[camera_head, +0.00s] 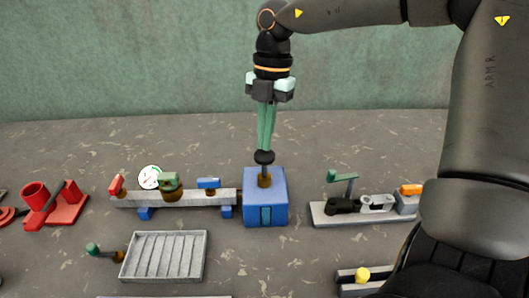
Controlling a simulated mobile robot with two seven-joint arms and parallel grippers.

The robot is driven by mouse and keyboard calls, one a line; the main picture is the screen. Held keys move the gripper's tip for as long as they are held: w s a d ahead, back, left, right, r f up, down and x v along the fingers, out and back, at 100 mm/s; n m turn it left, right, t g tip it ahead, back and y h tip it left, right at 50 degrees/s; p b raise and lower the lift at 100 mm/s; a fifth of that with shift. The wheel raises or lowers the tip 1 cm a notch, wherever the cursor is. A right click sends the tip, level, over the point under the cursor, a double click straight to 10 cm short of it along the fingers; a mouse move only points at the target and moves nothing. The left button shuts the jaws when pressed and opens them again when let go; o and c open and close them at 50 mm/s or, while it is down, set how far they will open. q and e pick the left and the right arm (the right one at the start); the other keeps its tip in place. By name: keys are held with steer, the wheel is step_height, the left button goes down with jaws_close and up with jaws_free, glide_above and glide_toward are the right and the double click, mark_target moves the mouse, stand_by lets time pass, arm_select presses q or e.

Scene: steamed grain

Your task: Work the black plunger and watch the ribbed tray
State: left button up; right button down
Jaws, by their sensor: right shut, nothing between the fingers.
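The black plunger (264,157) is a dark knob on a thin stem. It stands upright from a brass collar on top of a blue box (266,202). My right gripper (265,147) points straight down above the box, its green fingers shut with nothing between them. The fingertips are at the knob's top and seem to touch it. The ribbed tray (165,256) is grey with slanted ribs and lies at the front left of the box. No loose material shows on it. My left gripper is not in view.
A grey rail with a white gauge (149,177) and valves joins the box's left side. A red fixture (54,205) stands far left. A grey fixture with a green lever (342,177) stands right. A green-knobbed tap (93,249) sits beside the tray. My right arm covers the right side.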

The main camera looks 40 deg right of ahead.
mark_target(265, 153)
steer(key=shift+f+b, duration=0.35)
steer(key=shift+f, duration=0.25)
steer(key=shift+f+b, duration=0.5)
steer(key=shift+f, duration=0.15)
steer(key=shift+b+x, duration=0.85)
steer(key=shift+x, duration=0.2)
steer(key=shift+d+r, duration=0.1)
steer(key=shift+d, duration=0.05)
steer(key=p+v, duration=0.2)
steer(key=a+p+v, duration=0.1)
steer(key=p+v, duration=0.1)
steer(key=v, duration=0.1)
steer(key=p+v, duration=0.2)
steer(key=shift+s+a+r, duration=0.1)
steer(key=shift+s+r, duration=0.05)
steer(key=shift+r, duration=0.25)
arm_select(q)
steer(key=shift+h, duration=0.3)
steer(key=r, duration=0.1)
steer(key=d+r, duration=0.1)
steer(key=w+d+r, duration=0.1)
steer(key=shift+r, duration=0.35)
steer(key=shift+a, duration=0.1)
